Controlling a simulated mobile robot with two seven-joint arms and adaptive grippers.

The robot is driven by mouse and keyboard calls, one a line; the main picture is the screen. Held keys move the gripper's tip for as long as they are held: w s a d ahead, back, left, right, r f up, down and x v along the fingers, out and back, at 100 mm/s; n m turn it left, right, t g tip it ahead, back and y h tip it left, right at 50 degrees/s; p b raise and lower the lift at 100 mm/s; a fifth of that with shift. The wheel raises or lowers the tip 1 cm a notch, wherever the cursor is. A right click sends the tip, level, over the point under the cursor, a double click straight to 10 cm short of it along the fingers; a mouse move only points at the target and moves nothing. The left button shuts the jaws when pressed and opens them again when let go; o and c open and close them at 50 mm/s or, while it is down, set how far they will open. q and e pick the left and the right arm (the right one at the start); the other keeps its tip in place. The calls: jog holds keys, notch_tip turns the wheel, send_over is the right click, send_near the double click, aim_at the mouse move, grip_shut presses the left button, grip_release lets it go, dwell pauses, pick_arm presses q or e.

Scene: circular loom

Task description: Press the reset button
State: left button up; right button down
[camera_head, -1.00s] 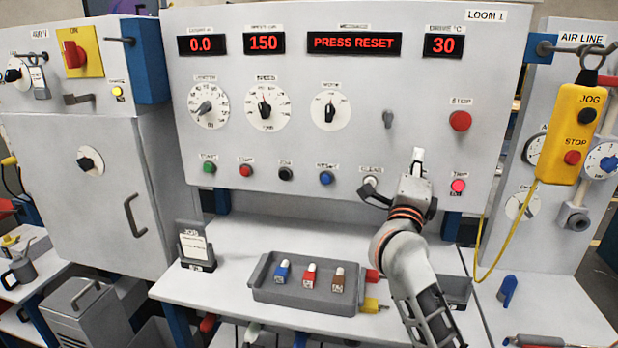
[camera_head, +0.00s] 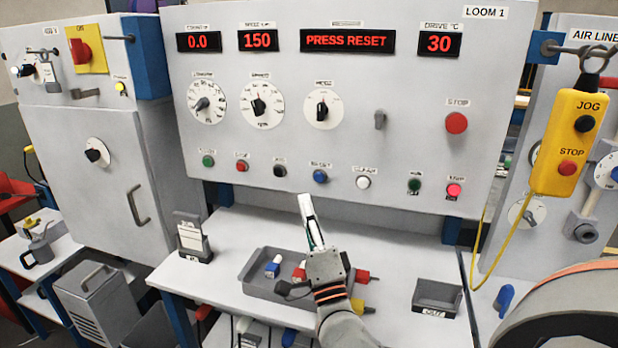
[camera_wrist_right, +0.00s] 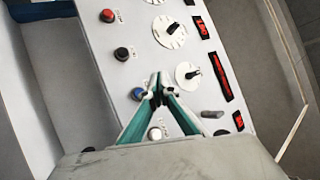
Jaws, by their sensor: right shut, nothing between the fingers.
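The reset button is a blue round button (camera_head: 320,176) in the lower row of the grey loom panel (camera_head: 345,130). The display (camera_head: 347,41) above reads PRESS RESET. My right gripper (camera_head: 305,202) is shut and empty, its tips pointing up at the panel, just below and slightly left of the blue button in the head view. In the right wrist view the closed fingertips (camera_wrist_right: 157,90) appear just beside the blue button (camera_wrist_right: 138,94). They look apart from it, but the gap is hard to judge. My left gripper is not in view.
A black button (camera_head: 280,171) and a white button (camera_head: 363,182) flank the blue one. A red stop button (camera_head: 456,123) is at right. A grey tray (camera_head: 255,285) with small blocks sits under my right arm. A yellow jog pendant (camera_head: 568,135) hangs at right.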

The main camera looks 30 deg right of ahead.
aim_at(319, 177)
jog(key=shift+a+f, duration=0.1)
jog(key=shift+a, duration=0.05)
jog(key=w+d+b, duration=0.1)
jog(key=w+d, duration=0.2)
jog(key=w+d+b, duration=0.1)
jog(key=w+d, duration=0.1)
jog(key=d, duration=0.1)
jog(key=shift+w+d, duration=0.4)
dwell(0.6)
dwell(0.9)
